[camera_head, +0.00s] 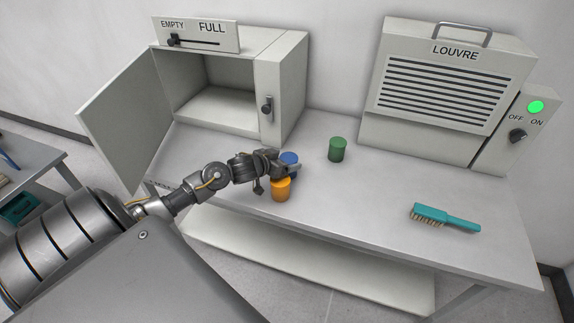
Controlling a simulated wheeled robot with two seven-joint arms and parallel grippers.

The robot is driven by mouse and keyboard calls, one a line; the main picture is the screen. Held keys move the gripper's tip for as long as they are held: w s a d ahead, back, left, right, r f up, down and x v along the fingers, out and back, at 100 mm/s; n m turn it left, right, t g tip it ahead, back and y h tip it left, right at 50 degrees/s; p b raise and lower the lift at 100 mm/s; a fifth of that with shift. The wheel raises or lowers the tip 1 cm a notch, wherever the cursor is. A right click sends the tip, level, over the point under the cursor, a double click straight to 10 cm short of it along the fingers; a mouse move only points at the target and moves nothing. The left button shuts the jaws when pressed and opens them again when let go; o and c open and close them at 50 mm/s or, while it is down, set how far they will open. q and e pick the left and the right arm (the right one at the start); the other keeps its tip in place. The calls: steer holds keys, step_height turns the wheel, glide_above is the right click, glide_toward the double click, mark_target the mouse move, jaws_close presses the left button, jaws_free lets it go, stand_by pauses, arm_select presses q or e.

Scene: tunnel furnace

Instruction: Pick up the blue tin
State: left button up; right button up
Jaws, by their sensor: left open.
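The blue tin (289,158) stands on the grey bench, partly hidden behind my left gripper. My left gripper (276,174) is open and right at the blue tin, in front of it and to its left in the picture. I cannot tell whether its fingers touch the tin. An orange tin (280,190) stands just in front of the blue one, close below the gripper. A green tin (338,149) stands apart to the right. My right gripper does not show.
A cabinet (281,95) with its door (132,115) swung open stands at the back left. A louvred unit (440,95) with a lit green lamp stands at the back right. A teal brush (445,217) lies at the right. The bench (370,205) between is clear.

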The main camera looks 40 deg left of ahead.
arm_select(q)
steer(key=shift+c, duration=0.4)
steer(key=shift+r, duration=0.1)
steer(key=c, duration=1.2)
steer(key=shift+o, duration=0.2)
steer(key=shift+r, duration=0.5)
steer(key=s+a+r, duration=0.2)
steer(key=s+r, duration=0.4)
steer(key=s+a+r+b, duration=0.1)
steer(key=s+a+r, duration=0.2)
steer(key=s+r, duration=0.3)
steer(key=shift+s+a, duration=0.35)
steer(key=shift+s, duration=0.05)
